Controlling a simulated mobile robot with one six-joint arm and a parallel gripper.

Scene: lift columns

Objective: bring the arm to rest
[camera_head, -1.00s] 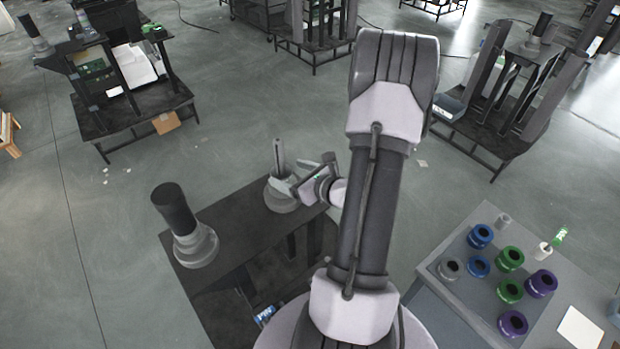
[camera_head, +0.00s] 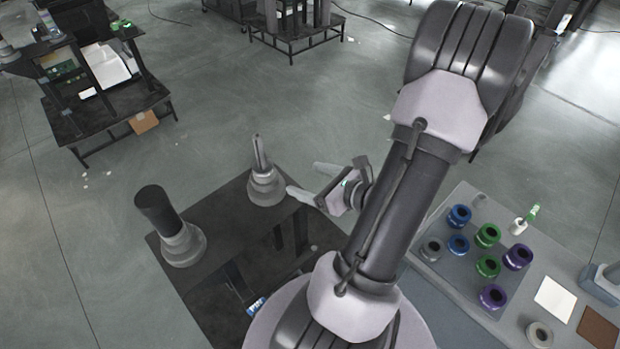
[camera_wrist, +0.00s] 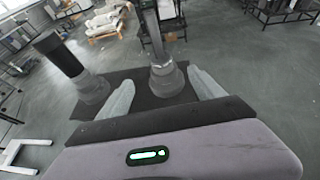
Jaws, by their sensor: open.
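My gripper (camera_head: 302,177) is open and empty, just right of a grey stepped column base with a thin upright post (camera_head: 265,182) on the dark table (camera_head: 210,225). A gap shows between the fingers and that column in the head view. In the wrist view the two pale fingers (camera_wrist: 160,80) are spread apart, and the column (camera_wrist: 167,82) stands beyond them. My arm bends up from my base and over to the upper right.
A second column with a dark cylinder top (camera_head: 180,240) stands on the dark table's left. On the right, a grey bench (camera_head: 430,285) holds several blue, green, purple and grey rings (camera_head: 487,236). Another dark workstation (camera_head: 100,120) stands at the back left. Open floor lies between.

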